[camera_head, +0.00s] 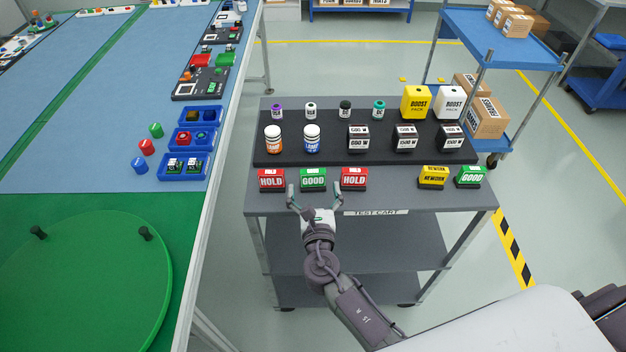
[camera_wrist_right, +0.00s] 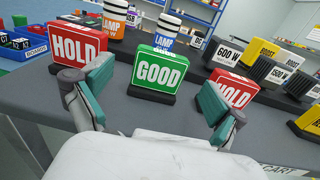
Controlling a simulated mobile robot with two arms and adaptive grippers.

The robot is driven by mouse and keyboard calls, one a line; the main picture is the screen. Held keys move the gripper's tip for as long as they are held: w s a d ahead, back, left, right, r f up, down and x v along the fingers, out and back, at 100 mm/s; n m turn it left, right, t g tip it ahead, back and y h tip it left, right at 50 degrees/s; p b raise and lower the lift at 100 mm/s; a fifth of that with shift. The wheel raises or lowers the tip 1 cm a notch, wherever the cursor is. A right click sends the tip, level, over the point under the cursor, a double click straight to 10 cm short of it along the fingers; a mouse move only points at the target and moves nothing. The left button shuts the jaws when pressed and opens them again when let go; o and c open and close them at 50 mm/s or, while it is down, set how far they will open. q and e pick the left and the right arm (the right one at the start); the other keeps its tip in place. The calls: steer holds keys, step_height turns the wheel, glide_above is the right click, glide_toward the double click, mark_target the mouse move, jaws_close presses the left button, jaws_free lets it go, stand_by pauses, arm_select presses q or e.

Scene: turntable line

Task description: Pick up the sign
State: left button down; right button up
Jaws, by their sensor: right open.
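Several small signs on dark bases stand along the front of the grey test cart (camera_head: 265,200). A green GOOD sign (camera_head: 313,179) stands between a red HOLD sign (camera_head: 271,179) on its left and another red HOLD sign (camera_head: 354,178) on its right. A yellow REWORK sign (camera_head: 433,175) and a second green GOOD sign (camera_head: 470,175) stand further right. My right gripper (camera_head: 312,192) is open and empty just in front of the middle GOOD sign. In the right wrist view, this GOOD sign (camera_wrist_right: 158,74) shows upright between the open fingers (camera_wrist_right: 152,98), beyond their tips. My left gripper is out of view.
Behind the signs, a black raised board (camera_head: 263,155) holds bottles, small canisters, labelled blocks and BOOST packs. A blue trolley (camera_head: 490,50) with cardboard boxes stands behind right. At left is a work table with a green turntable (camera_head: 90,290) and blue trays (camera_head: 184,167).

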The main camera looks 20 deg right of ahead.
mark_target(313, 177)
steer(key=x, duration=0.4)
steer(key=shift+w+d+p, duration=0.1)
steer(key=shift+w+p, duration=0.15)
steer(key=shift+p, duration=0.1)
steer(key=c, duration=1.1)
steer(key=shift+r, duration=0.1)
steer(key=shift+c, duration=1)
steer(key=shift+r, duration=0.1)
